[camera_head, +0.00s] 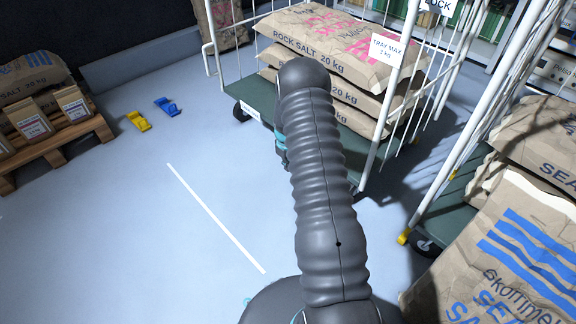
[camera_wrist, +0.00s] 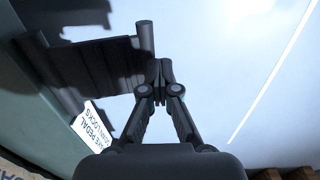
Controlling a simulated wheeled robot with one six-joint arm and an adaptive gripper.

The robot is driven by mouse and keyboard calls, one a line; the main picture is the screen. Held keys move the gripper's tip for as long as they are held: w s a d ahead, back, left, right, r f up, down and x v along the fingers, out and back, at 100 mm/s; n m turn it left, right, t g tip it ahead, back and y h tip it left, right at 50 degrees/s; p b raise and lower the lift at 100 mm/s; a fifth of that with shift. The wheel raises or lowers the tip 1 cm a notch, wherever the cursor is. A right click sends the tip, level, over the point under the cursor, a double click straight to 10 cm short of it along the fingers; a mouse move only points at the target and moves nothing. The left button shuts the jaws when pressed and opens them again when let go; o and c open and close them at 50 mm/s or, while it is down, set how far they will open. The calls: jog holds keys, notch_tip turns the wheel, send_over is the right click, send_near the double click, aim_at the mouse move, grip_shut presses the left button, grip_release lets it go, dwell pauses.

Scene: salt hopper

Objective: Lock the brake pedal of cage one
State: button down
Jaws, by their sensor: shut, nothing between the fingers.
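A roll cage with a green deck (camera_head: 262,97) and white posts stands at the centre of the head view, loaded with rock salt sacks. A white label (camera_wrist: 97,125) on its deck edge mentions a pedal and locking; it also shows in the head view (camera_head: 250,111). In the wrist view, a dark grey ribbed plate with a round bar (camera_wrist: 145,38), possibly the brake pedal, juts from the deck side. My gripper (camera_wrist: 159,72) is shut and empty, beside the bar in the picture; I cannot tell whether they touch. In the head view my arm hides the gripper.
A second cage (camera_head: 470,190) with sacks stands close on the right, with a yellow part (camera_head: 403,238) at its corner. A blue chock (camera_head: 167,106) and a yellow chock (camera_head: 138,121) lie left. A wooden pallet (camera_head: 60,140) stands far left. Floor at left centre is clear.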

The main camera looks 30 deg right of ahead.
jog(key=shift+s+a+f, duration=0.1)
jog(key=shift+f, duration=0.05)
jog(key=a+r+p, duration=0.1)
jog(key=a+r, duration=0.2)
jog(key=r, duration=0.3)
jog(key=s+a+r+p, duration=0.1)
jog(key=a+r, duration=0.1)
jog(key=r, duration=0.5)
jog(key=shift+s+a, duration=0.25)
jog(key=shift+a, duration=0.15)
